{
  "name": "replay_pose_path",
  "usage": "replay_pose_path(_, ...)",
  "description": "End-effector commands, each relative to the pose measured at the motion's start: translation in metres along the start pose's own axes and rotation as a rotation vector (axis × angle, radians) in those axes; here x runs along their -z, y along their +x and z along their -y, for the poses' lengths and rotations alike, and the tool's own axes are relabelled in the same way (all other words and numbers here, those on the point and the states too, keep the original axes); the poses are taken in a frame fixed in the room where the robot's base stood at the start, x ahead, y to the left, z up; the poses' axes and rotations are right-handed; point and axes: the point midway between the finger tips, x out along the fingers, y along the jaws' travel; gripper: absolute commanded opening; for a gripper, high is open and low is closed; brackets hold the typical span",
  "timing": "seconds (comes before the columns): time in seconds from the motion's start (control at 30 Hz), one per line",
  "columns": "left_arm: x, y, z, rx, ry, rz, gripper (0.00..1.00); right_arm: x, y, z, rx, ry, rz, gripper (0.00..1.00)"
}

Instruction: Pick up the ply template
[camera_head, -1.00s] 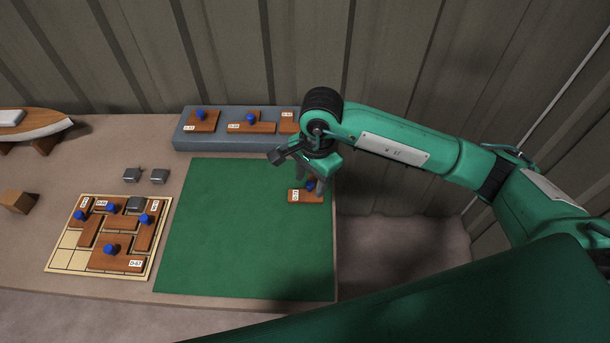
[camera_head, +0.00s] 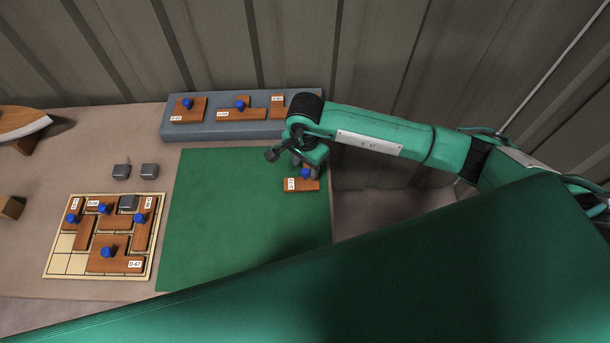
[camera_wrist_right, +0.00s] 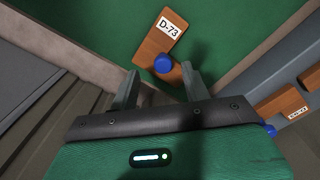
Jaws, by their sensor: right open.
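A brown wooden ply template (camera_head: 301,185) with a blue knob lies on the green mat (camera_head: 240,230), near the mat's upper right corner. In the right wrist view the template (camera_wrist_right: 155,45) bears the label D-73, and its blue knob (camera_wrist_right: 164,64) is just beyond the fingertips. My right gripper (camera_head: 303,168) is over the knob end of the template in the head view. In the wrist view the right gripper (camera_wrist_right: 160,80) is open, its two fingers apart with the knob centred ahead of the gap. My left gripper is not in view.
A grey rack (camera_head: 230,128) behind the mat holds several similar templates. A pale grid board (camera_head: 70,262) with several pieces lies at left. Two dark grey blocks (camera_head: 149,170) sit above it.

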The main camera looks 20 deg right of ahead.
Motion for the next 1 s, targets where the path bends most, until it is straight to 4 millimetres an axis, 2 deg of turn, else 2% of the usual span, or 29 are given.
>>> replay_pose_path(0.03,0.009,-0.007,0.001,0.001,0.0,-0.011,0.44,0.001,0.003,0.0,-0.003,0.002,0.001,0.47)
replay_pose_path(0.17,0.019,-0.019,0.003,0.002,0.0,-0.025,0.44,0.002,0.019,0.003,-0.004,0.002,0.002,0.47)
replay_pose_path(0.37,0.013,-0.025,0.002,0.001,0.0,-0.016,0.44,0.004,0.043,0.004,-0.001,0.002,0.001,0.47)
replay_pose_path(0.63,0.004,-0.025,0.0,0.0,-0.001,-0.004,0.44,0.004,0.047,0.004,0.0,0.0,0.0,0.47)
replay_pose_path(0.87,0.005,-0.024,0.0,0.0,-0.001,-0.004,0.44,0.004,0.047,0.004,0.0,0.0,0.0,0.02)
replay_pose_path(1.0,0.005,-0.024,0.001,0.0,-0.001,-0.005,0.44,0.004,0.047,0.004,0.0,0.0,0.0,0.0)
